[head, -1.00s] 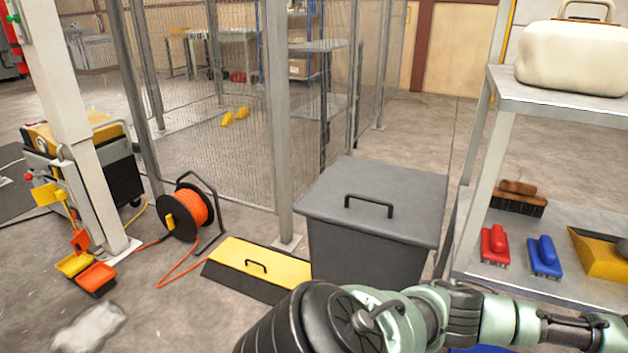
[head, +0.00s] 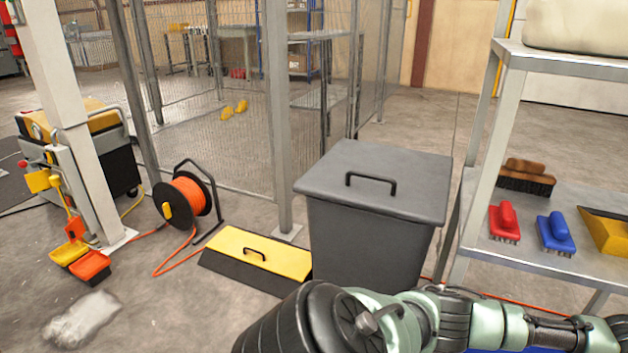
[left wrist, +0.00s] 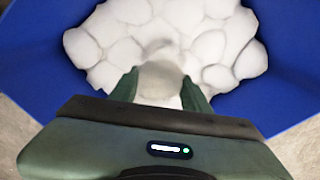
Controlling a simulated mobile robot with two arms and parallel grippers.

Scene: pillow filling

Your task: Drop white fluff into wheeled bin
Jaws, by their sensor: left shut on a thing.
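In the left wrist view, my left gripper (left wrist: 160,88) points into a blue bin (left wrist: 285,135) holding many rounded lumps of white fluff (left wrist: 105,30). Its green fingers are shut on a pale lump of fluff (left wrist: 160,72) among or just above the others; whether it is lifted clear I cannot tell. A blue edge (head: 500,351) shows at the bottom of the head view. No wheels are visible on the blue bin. My right gripper is in neither view.
A grey lidded bin (head: 375,235) stands ahead, beside a yellow-topped box (head: 260,258). A metal shelf (head: 560,220) with brushes is at right. An orange cable reel (head: 185,203) and a white fluffy patch (head: 82,320) lie on the floor at left.

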